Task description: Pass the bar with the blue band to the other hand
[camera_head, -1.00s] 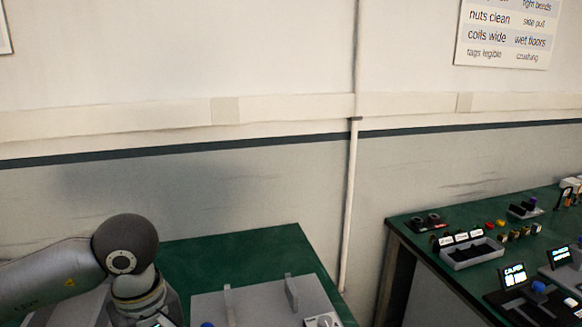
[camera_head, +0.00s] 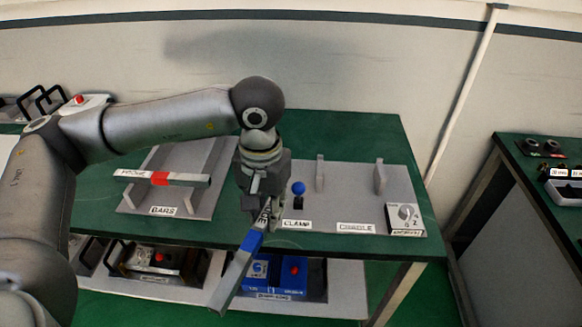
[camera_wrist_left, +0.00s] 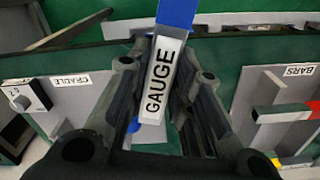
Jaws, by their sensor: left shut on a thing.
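The bar with the blue band (camera_head: 238,265) is grey with a blue middle. My left gripper (camera_head: 262,208) is shut on it near one end, and the bar slants down to the lower left, beyond the table's front edge. In the left wrist view the bar's "GAUGE" label (camera_wrist_left: 161,80) shows between the fingers (camera_wrist_left: 163,95), with the blue band (camera_wrist_left: 177,14) beyond. My right gripper is not in view.
A bar with a red band (camera_head: 160,178) lies across the BARS rack (camera_head: 195,205). A blue knob (camera_head: 298,188), cradle posts (camera_head: 380,177) and a dial (camera_head: 404,217) stand right of my gripper. The green table (camera_head: 330,130) is clear at the back.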

